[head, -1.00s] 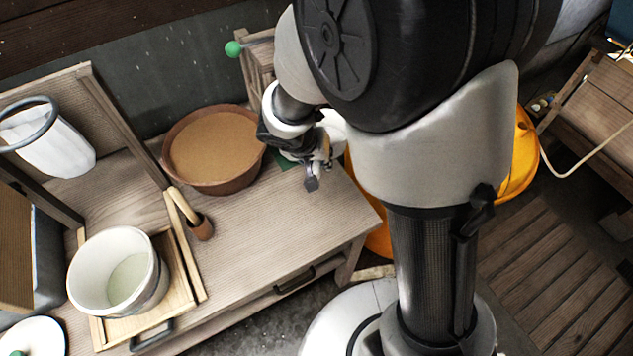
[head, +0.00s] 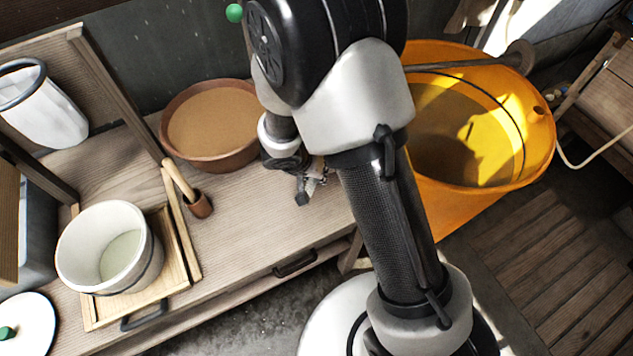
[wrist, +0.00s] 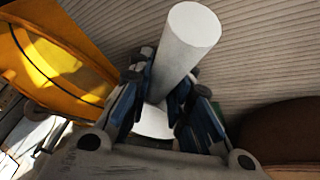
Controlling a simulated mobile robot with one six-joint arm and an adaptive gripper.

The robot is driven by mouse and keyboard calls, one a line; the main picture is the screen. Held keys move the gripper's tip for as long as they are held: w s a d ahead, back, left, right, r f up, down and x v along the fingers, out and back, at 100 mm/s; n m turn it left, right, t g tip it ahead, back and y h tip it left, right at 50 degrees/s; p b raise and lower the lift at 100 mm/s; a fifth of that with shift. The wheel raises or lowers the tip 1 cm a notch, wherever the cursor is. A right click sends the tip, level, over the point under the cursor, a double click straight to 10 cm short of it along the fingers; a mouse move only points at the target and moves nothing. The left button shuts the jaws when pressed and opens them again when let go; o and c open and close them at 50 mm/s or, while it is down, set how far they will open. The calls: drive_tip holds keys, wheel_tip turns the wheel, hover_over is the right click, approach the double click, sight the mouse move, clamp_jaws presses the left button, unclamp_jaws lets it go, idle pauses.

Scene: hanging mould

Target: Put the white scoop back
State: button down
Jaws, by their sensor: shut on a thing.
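In the wrist view my gripper (wrist: 160,100) is shut on the white scoop (wrist: 188,45). A plain white cylindrical part sticks up between the fingers, with another white part low between them. In the head view my gripper (head: 312,185) is above the right end of the wooden bench (head: 245,235), to the right of the brown bowl (head: 212,125). The scoop is hidden there behind my arm.
A large orange tub (head: 480,130) stands right of the bench, partly behind my arm. A white bucket (head: 110,250) sits in a wooden tray (head: 175,285). A small brown cup (head: 201,206) with a wooden stick stands beside it. The bench front is clear.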

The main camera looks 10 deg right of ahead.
drive_tip(key=shift+f+b, duration=0.5)
drive_tip(key=shift+f, duration=1.2)
drive_tip(key=shift+f+b, duration=0.2)
drive_tip(key=shift+b, duration=0.1)
drive_tip(key=c, duration=1.5)
unclamp_jaws()
drive_tip(key=shift+o, duration=0.2)
drive_tip(key=shift+r, duration=0.15)
